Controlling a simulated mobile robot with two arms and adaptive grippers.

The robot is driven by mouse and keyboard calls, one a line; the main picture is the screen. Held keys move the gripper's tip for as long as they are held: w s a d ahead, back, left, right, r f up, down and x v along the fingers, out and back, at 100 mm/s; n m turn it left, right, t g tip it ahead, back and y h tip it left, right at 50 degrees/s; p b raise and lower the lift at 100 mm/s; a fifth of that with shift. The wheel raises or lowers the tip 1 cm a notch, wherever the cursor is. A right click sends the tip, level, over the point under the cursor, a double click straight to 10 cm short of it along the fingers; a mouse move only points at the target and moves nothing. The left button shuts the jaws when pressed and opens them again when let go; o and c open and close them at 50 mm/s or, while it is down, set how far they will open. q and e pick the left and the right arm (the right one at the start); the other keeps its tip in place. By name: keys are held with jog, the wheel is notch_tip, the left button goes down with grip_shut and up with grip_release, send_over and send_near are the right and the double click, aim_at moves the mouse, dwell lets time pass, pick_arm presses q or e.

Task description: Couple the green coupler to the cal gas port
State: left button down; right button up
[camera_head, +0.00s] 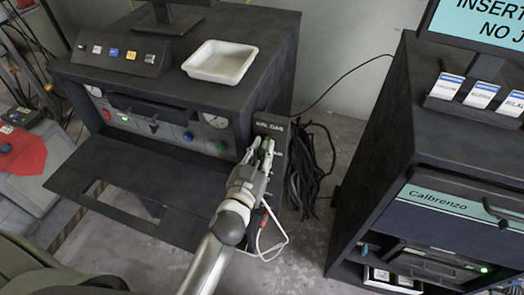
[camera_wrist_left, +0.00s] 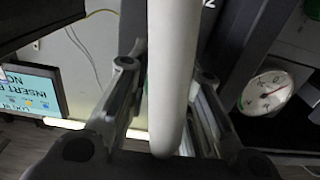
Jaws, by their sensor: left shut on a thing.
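My left gripper (camera_head: 262,150) is shut on the green coupler (camera_head: 268,158), of which only a little green shows between the fingers. It is at the side panel marked CAL GAS (camera_head: 270,127) on the dark cabinet. The cal gas port itself is hidden behind the fingers, so I cannot tell whether the coupler touches it. A white hose (camera_head: 279,243) loops below the gripper. In the left wrist view, a thick white tube (camera_wrist_left: 172,75) runs between the fingers and hides the coupler. My right gripper is not in view.
A bundle of black cables (camera_head: 312,165) hangs just right of the panel. The cabinet (camera_head: 180,90) carries a white tray (camera_head: 220,62), gauges and knobs. A second dark cabinet (camera_head: 400,130) stands at the right. Bare floor (camera_head: 305,245) lies between them.

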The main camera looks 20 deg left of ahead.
pick_arm(q)
jog(key=shift+w+r, duration=0.2)
jog(key=shift+w, duration=0.15)
jog(key=c, duration=1.2)
grip_release()
jog(key=shift+c, duration=0.2)
jog(key=shift+s+f, duration=0.1)
jog(key=shift+f, duration=0.1)
jog(key=shift+s+a, duration=0.1)
jog(key=shift+s, duration=3.65)
